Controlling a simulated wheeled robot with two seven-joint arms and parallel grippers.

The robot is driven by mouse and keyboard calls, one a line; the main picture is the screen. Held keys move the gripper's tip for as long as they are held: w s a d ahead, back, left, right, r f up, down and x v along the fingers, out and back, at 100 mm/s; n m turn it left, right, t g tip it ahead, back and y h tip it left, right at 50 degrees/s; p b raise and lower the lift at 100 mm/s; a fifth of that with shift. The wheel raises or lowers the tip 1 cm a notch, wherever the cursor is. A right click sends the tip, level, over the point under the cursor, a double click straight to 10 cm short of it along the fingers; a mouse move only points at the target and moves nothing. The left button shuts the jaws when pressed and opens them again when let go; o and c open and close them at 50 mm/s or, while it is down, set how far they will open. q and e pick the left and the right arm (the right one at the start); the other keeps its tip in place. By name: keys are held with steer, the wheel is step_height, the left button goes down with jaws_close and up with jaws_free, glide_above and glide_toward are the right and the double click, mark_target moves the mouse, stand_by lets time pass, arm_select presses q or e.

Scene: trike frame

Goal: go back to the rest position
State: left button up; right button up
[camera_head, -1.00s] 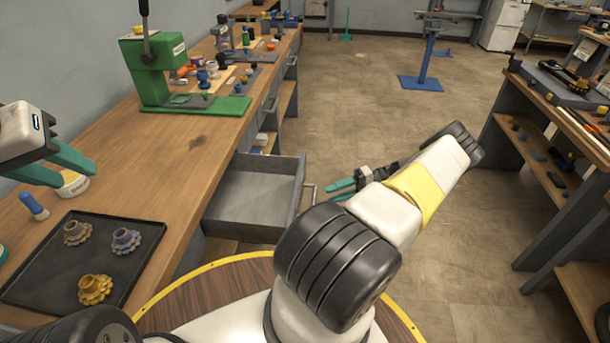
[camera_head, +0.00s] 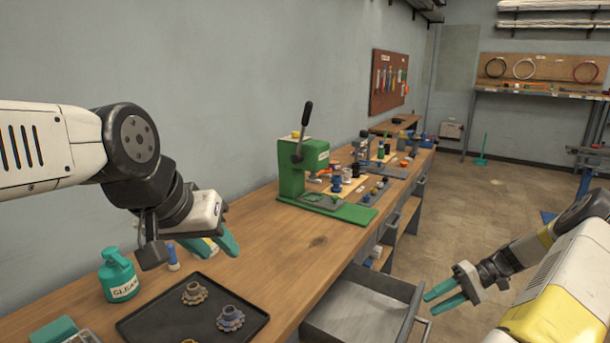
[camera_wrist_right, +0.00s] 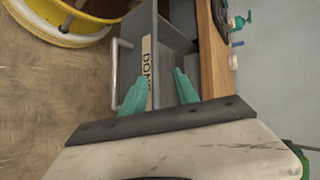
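My left gripper (camera_head: 226,244) is in the head view at the left, above the bench just behind the black tray. Its teal fingers look apart, with nothing seen between them. My right gripper (camera_head: 447,292) is in the head view at the right, in the air beside the open drawer, over the floor side. Its teal fingers are apart and empty. The right wrist view also shows the two fingers (camera_wrist_right: 160,92) apart, with the drawer beyond them.
An open grey drawer (camera_head: 357,316) sticks out from the wooden bench (camera_head: 262,262). A black tray (camera_head: 150,324) holds several gears. A green cleaner bottle (camera_head: 118,274) stands near the wall. A green press (camera_head: 310,180) stands further back. The floor at right is clear.

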steer(key=s+a+r+n+h, duration=0.1)
steer(key=a+r+h, duration=0.4)
steer(key=r, duration=0.5)
steer(key=s+a+r+n+h, duration=0.1)
steer(key=a+r+h, duration=0.2)
steer(key=a+r, duration=0.6)
steer(key=s+a+r+t, duration=0.3)
steer(key=s+a+r, duration=0.1)
steer(key=s+r, duration=0.2)
steer(key=s+a+r+t+h, duration=0.1)
steer(key=s+a+r+t, duration=0.3)
steer(key=s, duration=0.5)
step_height(320, 180, up, 2)
steer(key=shift+s+r+h, duration=0.1)
steer(key=shift+s+h, duration=0.05)
steer(key=shift+h, duration=0.15)
steer(key=shift+d, duration=0.15)
